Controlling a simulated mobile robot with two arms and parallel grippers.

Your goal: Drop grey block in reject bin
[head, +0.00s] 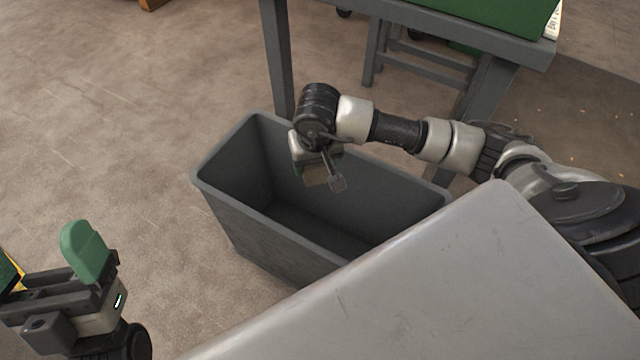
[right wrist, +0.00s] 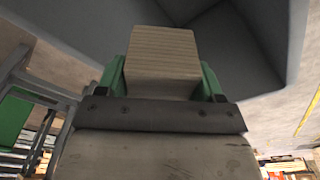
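The reject bin (head: 225,205) is a deep, dark grey, open-topped box on the floor in the middle of the head view. Its visible inside is empty. My right gripper (head: 326,181) points down over the bin's opening, apart from its walls. In the right wrist view the grey block (right wrist: 162,62), pale with fine ridges, sits between the green fingers of my right gripper (right wrist: 162,78), which is shut on it. In the head view the block (head: 315,177) is partly hidden by the gripper. My left gripper (head: 48,262) is open and empty at the lower left.
A light grey tabletop (head: 430,280) fills the lower right, with its edge close to the bin. A grey-framed table (head: 470,25) with a green item (head: 490,12) on it stands behind the bin. Bare concrete floor (head: 110,120) lies open to the left.

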